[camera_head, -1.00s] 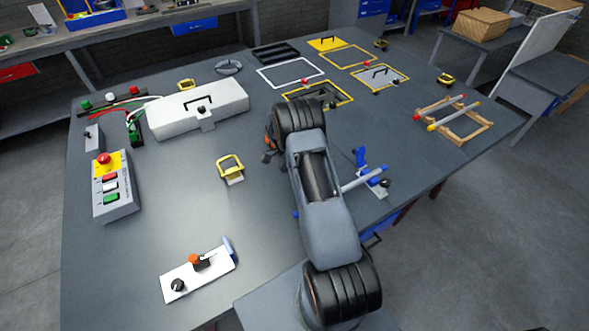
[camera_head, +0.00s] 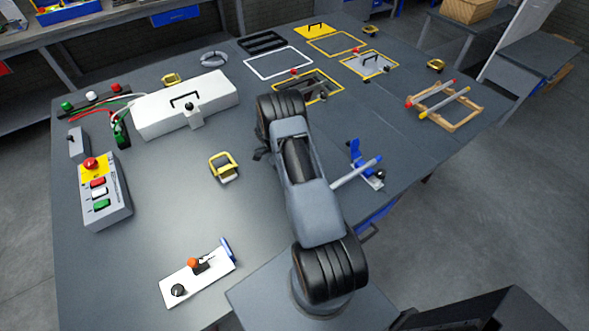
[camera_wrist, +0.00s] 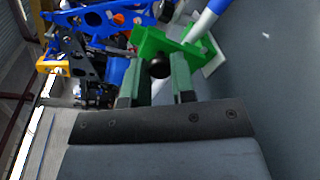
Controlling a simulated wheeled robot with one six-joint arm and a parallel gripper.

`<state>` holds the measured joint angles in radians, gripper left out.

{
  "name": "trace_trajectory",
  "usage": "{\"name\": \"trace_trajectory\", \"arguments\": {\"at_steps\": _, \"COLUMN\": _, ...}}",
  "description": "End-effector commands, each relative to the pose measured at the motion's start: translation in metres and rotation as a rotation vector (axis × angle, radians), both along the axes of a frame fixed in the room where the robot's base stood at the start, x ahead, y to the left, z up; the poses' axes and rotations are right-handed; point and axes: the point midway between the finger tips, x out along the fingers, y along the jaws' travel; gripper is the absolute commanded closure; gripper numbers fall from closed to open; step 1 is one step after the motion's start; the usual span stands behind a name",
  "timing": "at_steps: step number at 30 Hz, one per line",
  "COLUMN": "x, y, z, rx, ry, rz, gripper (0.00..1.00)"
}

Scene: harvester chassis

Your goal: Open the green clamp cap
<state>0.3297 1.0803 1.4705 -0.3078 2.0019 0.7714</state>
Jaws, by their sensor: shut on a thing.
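In the wrist view, a bright green clamp cap (camera_wrist: 165,45) sits just beyond my fingers, with a round black knob (camera_wrist: 158,66) on its near side. My gripper (camera_wrist: 160,75) has its two grey-green fingers on either side of the knob and is shut on the green part there. The exact contact is partly hidden. A white and blue rod (camera_wrist: 205,22) slants up right from the cap. In the head view my arm hides the gripper and the green cap cannot be made out. A blue clamp with a pale rod (camera_head: 357,172) stands right of my arm.
A white box (camera_head: 155,117) with a black handle, a button box (camera_head: 105,192) and a white plate with an orange knob (camera_head: 190,285) stand left on the grey table. A wooden rack (camera_head: 455,118) stands right. Blue parts (camera_wrist: 90,18) crowd the wrist view's upper left.

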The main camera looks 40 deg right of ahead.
Motion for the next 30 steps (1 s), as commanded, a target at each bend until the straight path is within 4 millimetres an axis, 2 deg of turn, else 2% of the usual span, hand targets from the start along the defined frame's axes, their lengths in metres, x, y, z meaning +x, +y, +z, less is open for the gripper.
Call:
{"name": "trace_trajectory", "arguments": {"at_steps": 1, "x": 0.000, "y": 0.000, "z": 0.000, "rx": 0.000, "ry": -0.002, "rz": -0.002, "gripper": 0.73}}
{"name": "trace_trajectory", "arguments": {"at_steps": 4, "x": 0.000, "y": 0.000, "z": 0.000, "rx": 0.000, "ry": -0.002, "rz": -0.001, "gripper": 0.65}}
{"name": "trace_trajectory", "arguments": {"at_steps": 14, "x": 0.000, "y": 0.000, "z": 0.006, "rx": 0.000, "ry": -0.001, "rz": 0.000, "gripper": 0.65}}
{"name": "trace_trajectory", "arguments": {"at_steps": 17, "x": 0.001, "y": 0.001, "z": 0.020, "rx": 0.000, "ry": -0.003, "rz": 0.002, "gripper": 0.65}}
{"name": "trace_trajectory", "arguments": {"at_steps": 20, "x": 0.001, "y": 0.000, "z": 0.042, "rx": -0.001, "ry": -0.003, "rz": 0.001, "gripper": 0.65}}
{"name": "trace_trajectory", "arguments": {"at_steps": 23, "x": -0.012, "y": 0.006, "z": 0.048, "rx": -0.001, "ry": -0.005, "rz": 0.001, "gripper": 0.65}}
{"name": "trace_trajectory", "arguments": {"at_steps": 30, "x": -0.045, "y": 0.020, "z": 0.088, "rx": -0.001, "ry": -0.006, "rz": 0.001, "gripper": 0.65}}
